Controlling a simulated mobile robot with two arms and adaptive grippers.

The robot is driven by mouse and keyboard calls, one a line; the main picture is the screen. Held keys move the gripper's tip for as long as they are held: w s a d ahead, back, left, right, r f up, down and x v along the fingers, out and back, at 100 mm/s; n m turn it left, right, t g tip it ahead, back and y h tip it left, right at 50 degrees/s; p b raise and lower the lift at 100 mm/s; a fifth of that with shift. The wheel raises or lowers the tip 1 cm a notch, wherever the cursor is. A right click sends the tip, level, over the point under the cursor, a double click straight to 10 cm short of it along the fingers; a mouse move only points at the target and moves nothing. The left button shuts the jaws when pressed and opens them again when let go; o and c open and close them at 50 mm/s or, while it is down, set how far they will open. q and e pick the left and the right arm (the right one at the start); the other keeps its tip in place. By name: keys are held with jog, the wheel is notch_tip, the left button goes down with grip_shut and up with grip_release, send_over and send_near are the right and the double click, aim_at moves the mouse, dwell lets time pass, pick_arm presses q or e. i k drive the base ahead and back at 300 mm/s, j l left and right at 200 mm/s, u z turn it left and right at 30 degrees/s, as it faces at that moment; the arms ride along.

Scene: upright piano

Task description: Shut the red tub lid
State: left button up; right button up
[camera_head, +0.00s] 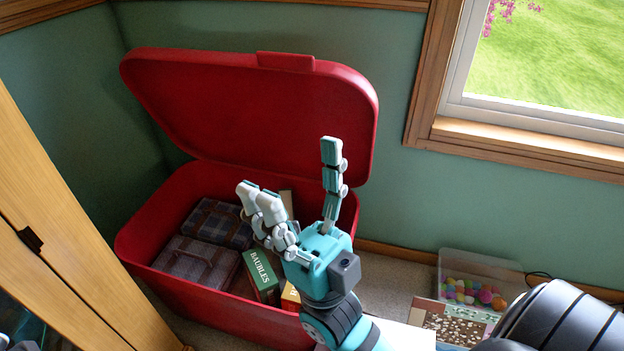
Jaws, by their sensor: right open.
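The red tub (240,318) stands on the floor in the corner. Its red lid (250,110) is hinged at the back and stands up, tilted back towards the wall, with a tab (286,62) on its upper edge. My right gripper (290,172) is open and empty, its fingers spread and pointing up. In the picture it overlaps the tub's right side and the lower right of the lid. I cannot tell whether it touches either. It hides part of the tub's contents and right rim.
Inside the tub lie plaid cases (195,262) and a green box marked BAUBLES (261,277). A wooden panel (75,215) slants close by on the left. A clear bin of coloured balls (478,265) stands right, below the window (560,70).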

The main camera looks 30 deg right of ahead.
aim_at(267, 110)
jog(key=k+l+z, duration=0.1)
jog(key=z, duration=0.35)
jog(key=l+z, duration=0.45)
jog(key=k+l+z, duration=0.1)
jog(key=z, duration=0.35)
jog(key=l, duration=0.1)
